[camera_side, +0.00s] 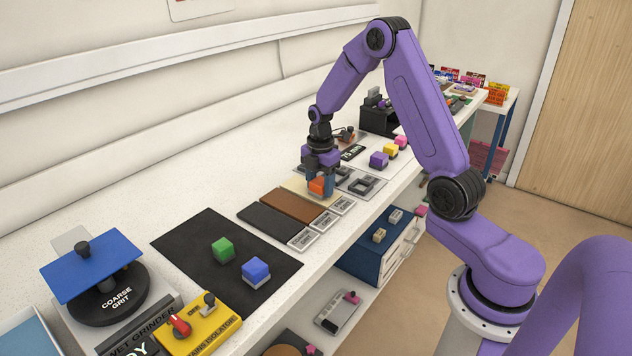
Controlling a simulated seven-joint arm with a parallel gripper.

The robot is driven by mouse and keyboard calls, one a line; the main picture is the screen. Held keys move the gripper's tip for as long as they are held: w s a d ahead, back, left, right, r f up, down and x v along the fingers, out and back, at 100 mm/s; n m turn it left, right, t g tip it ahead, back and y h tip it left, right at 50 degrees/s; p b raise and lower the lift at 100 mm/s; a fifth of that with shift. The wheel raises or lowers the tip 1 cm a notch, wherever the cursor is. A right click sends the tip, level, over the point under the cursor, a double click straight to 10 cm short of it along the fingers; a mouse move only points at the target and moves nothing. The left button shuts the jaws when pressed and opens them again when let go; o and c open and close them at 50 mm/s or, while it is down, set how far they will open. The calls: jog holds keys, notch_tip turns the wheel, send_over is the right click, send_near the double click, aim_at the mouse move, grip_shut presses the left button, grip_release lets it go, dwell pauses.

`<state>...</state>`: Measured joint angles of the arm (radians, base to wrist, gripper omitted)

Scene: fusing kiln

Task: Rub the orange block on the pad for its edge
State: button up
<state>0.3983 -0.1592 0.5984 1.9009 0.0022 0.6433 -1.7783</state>
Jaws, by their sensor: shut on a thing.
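The orange block (317,186) is between the fingers of my gripper (321,190), which is shut on it and points down. The fingers partly hide the block. Block and gripper are at the cream pad (296,184), the farthest of three strip pads side by side. I cannot tell whether the block touches the pad. The brown pad (300,206) lies in the middle and the dark grey pad (270,220) lies nearest the camera. Each pad has a small label plate at its front end; the nearest plate reads coarse grit.
A black mat (200,270) holds a green block (223,250) and a blue block (256,270). A wet grinder (110,290) and yellow isolator box (200,322) stand nearer. Purple (379,160), yellow (390,150) and pink (400,141) blocks sit beyond the pads.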

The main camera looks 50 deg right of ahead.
jog(key=shift+s, duration=0.65)
jog(key=shift+w, duration=1.2)
jog(key=shift+r, duration=0.1)
jog(key=shift+r, duration=3.45)
